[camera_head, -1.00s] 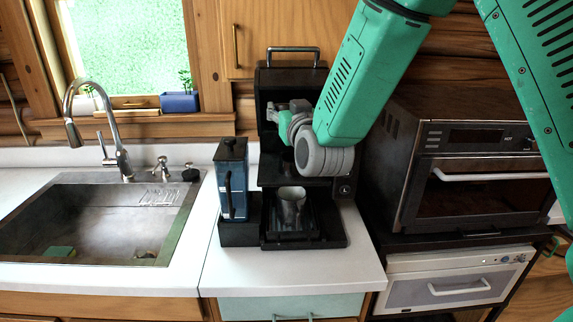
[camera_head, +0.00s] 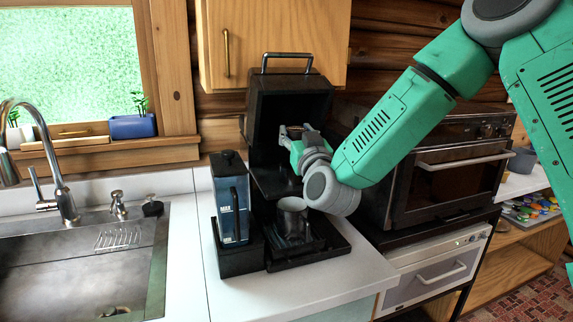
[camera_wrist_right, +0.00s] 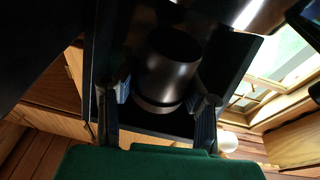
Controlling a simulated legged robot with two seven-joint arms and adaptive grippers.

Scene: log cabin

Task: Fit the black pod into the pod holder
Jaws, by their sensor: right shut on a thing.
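The coffee machine (camera_head: 262,110) is black, with its upper part raised and a metal handle on top. My right gripper (camera_head: 292,132) reaches into its opening from the right and is shut on a dark piece that I take as the black pod. In the right wrist view a dark cylinder (camera_wrist_right: 168,70) with a rim at its lower end lies between the fingers of my right gripper (camera_wrist_right: 162,98). The pod holder is in the dark middle of the machine, and my gripper and the shadow hide its detail. My left gripper is not in view.
A metal mug (camera_head: 292,216) stands on the machine's drip tray (camera_head: 308,258), below my right gripper. A blue water tank (camera_head: 231,205) stands left of it. The sink (camera_head: 80,265) is further left and an oven (camera_head: 450,170) is close on the right. The counter front is clear.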

